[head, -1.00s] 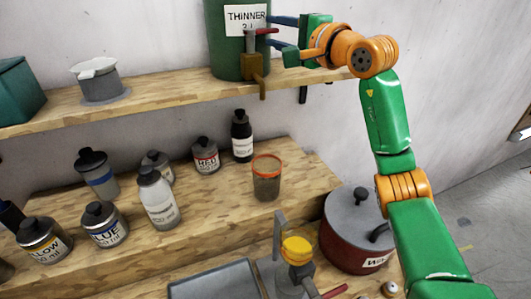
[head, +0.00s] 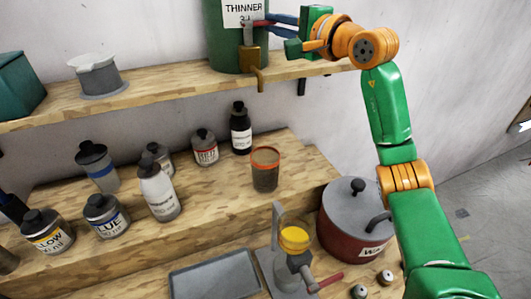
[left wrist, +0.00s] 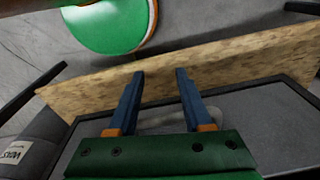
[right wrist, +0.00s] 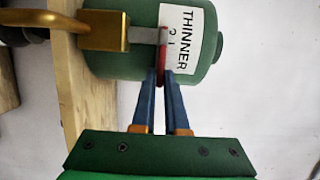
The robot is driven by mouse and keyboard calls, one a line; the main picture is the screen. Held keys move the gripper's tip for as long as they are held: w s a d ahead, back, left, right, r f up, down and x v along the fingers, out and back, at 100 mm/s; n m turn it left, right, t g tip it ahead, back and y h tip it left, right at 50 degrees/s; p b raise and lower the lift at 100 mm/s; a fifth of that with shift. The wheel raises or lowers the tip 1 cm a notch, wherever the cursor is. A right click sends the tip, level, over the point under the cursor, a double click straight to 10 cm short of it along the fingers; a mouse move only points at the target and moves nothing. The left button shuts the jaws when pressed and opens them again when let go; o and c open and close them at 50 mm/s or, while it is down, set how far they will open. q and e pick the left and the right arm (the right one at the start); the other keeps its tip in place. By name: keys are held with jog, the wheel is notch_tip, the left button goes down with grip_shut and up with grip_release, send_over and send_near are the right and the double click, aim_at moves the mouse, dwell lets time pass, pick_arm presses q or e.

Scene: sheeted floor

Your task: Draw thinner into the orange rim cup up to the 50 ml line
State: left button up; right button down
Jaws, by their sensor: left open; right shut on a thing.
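The green thinner tank (head: 226,50) stands on the upper shelf. Its brass tap (head: 250,62) has a spout reaching over the shelf's front edge. The orange rim cup (head: 265,172) stands upright on the lower step, below the spout in the picture; its liquid level and 50 ml line cannot be made out. My right gripper (right wrist: 161,76) is shut on the tap lever's red handle (right wrist: 163,48), which stands in front of the tank's label. My left gripper (left wrist: 158,80) is open and empty in the left wrist view, outside the head view.
Several paint bottles (head: 160,195) stand left of the cup. A red pot (head: 350,230) with a grey lid is at the lower right. A grey tray (head: 213,278) and a stand with a yellow top (head: 294,239) are in front. A grey cup (head: 98,75) sits on the upper shelf.

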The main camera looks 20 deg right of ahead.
jog(key=shift+w+d+n+y+p, duration=0.1)
jog(key=shift+w+n+y+p, duration=0.15)
jog(key=shift+n+y+p, duration=0.45)
dwell(0.3)
jog(key=shift+w+g+y+p, duration=0.15)
jog(key=shift+g+y+p, duration=0.3)
jog(key=shift+p, duration=0.4)
jog(key=shift+w+d+n+y+p, duration=0.1)
jog(key=shift+w+n+y+p, duration=0.05)
jog(key=shift+n+y+p, duration=0.35)
jog(key=shift+g+y, duration=0.25)
jog(key=shift+w+d+n+g+y, duration=0.15)
jog(key=shift+n+g+y, duration=0.35)
jog(key=shift+n+y, duration=0.3)
jog(key=shift+r, duration=0.35)
dwell(4.2)
